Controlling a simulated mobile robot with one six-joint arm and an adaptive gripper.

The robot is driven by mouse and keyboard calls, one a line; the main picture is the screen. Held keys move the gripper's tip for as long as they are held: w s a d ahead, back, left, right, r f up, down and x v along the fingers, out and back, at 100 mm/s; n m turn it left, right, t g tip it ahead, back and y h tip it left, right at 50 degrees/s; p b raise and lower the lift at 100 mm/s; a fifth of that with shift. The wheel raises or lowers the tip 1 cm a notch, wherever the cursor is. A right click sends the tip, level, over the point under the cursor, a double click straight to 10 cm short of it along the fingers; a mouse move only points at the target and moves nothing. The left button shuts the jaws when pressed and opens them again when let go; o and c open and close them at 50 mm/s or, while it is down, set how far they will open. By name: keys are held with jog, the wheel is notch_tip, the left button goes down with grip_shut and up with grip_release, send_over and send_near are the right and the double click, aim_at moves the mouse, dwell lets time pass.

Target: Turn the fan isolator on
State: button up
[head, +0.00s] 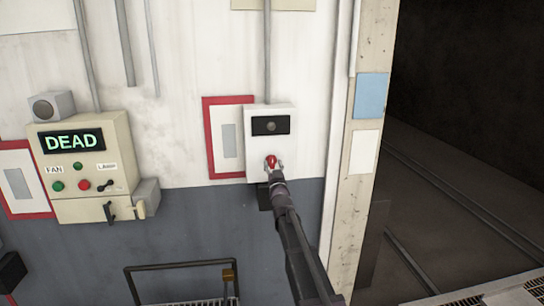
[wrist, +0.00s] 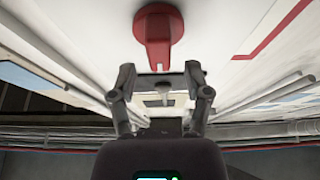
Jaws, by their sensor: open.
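A white wall box (head: 284,141) with a dark window carries a red rotary knob (head: 270,161); I see no readable label on it. In the wrist view the red knob (wrist: 157,30) has a round body and a grip bar pointing down the picture towards my gripper. My gripper (wrist: 160,76) is open, with its two fingers on either side of the bar's lower end and nothing held. Whether they touch the knob I cannot tell. In the head view my gripper (head: 275,175) is at the knob and partly covers it.
A cream control panel (head: 84,160) at left shows "DEAD", with FAN and LAMP labels, buttons and a small lever. A red-framed notice (head: 214,165) is left of the white box. A railing (head: 180,264) stands below. A dark tunnel with rails (head: 460,190) opens at right.

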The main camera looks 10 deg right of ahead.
aim_at(273, 161)
jog(key=shift+p+x, duration=0.4)
jog(key=shift+x, duration=1.15)
jog(key=shift+s, duration=0.15)
grip_shut()
